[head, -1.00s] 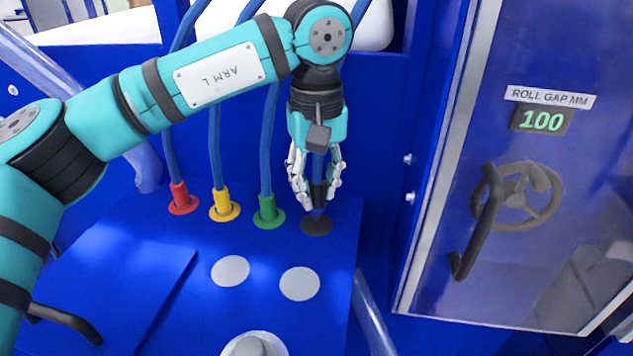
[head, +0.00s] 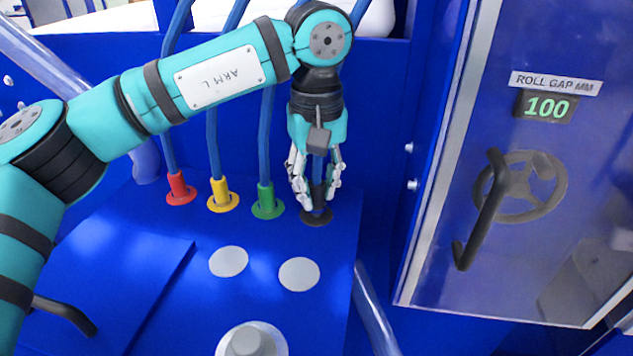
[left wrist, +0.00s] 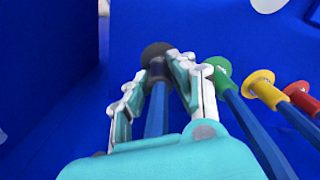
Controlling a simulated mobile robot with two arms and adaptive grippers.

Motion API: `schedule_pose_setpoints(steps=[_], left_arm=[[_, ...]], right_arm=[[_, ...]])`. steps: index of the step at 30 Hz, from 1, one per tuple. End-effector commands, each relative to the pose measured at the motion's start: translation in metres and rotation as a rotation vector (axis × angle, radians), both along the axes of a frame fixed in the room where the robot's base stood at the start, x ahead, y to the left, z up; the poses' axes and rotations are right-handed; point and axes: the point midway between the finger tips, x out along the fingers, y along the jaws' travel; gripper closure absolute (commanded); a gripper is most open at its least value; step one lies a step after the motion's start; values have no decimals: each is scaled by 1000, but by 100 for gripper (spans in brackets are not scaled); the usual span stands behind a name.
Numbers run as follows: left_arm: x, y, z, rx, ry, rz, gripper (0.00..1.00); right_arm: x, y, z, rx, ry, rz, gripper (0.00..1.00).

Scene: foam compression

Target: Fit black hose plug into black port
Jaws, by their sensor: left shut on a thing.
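My left gripper (head: 316,190) points down over the right end of the row of ports, its fingers shut on the black hose plug (head: 318,196) at the end of a blue hose. The black port (head: 317,217) is a dark disc on the blue panel directly under the plug. The plug's lower end meets the disc in the head view; how deep it sits cannot be told. In the left wrist view the plug (left wrist: 158,70) shows between the fingers, with the black port (left wrist: 156,50) right behind its end. My right gripper is in neither view.
Green (head: 267,202), yellow (head: 222,196) and red (head: 179,189) plugs with blue hoses stand in their ports to the left. Two pale discs and a grey knob (head: 250,342) are on the panel in front. A door with a black handle (head: 482,210) stands at right.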

Motion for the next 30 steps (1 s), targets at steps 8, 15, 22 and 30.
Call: schedule_pose_setpoints(steps=[8, 15, 22, 30], left_arm=[[0, 0, -10, 0, 0, 0, 100], [0, 0, -14, -1, 1, 0, 72], [0, 0, -14, 0, 1, 0, 50], [0, 0, -10, -1, -1, 0, 50]], right_arm=[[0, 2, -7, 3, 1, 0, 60], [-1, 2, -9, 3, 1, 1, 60], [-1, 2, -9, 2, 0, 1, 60], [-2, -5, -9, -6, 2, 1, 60]])
